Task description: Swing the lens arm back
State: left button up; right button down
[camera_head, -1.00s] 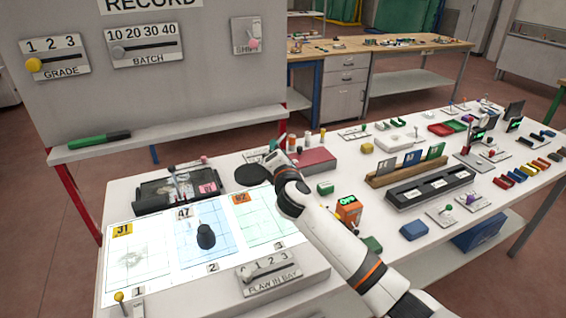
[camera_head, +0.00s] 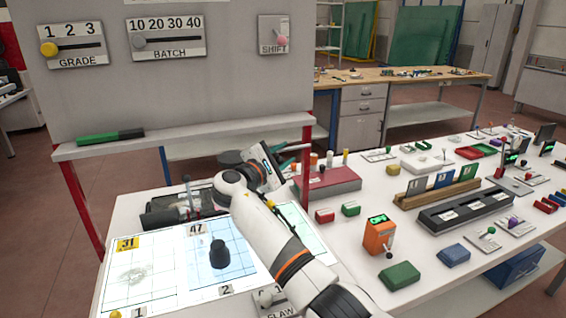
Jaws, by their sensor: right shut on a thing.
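The lens arm shows mainly as a dark round head (camera_head: 230,157) behind the light table, partly hidden by my right arm. My right gripper (camera_head: 290,160) is at the back of the table, between the dark tray and the red box. It is shut at the lens arm, and the gripper body hides most of the held part. My left gripper is not in view.
A dark tray (camera_head: 165,217) stands left of my forearm. A red box (camera_head: 328,181), small red (camera_head: 325,216) and green (camera_head: 350,209) blocks and an orange device (camera_head: 379,236) stand to the right. The board's red post (camera_head: 306,150) rises close to my gripper.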

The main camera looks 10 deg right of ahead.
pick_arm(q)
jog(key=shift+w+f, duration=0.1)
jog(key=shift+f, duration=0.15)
pick_arm(e)
jog(key=shift+w+f+g, duration=0.1)
jog(key=shift+f+g, duration=0.2)
jog(key=shift+f, duration=0.2)
jog(key=c, duration=1.2)
grip_release()
jog(key=shift+o, duration=0.5)
jog(key=shift+w+r, duration=0.1)
jog(key=shift+r, duration=0.05)
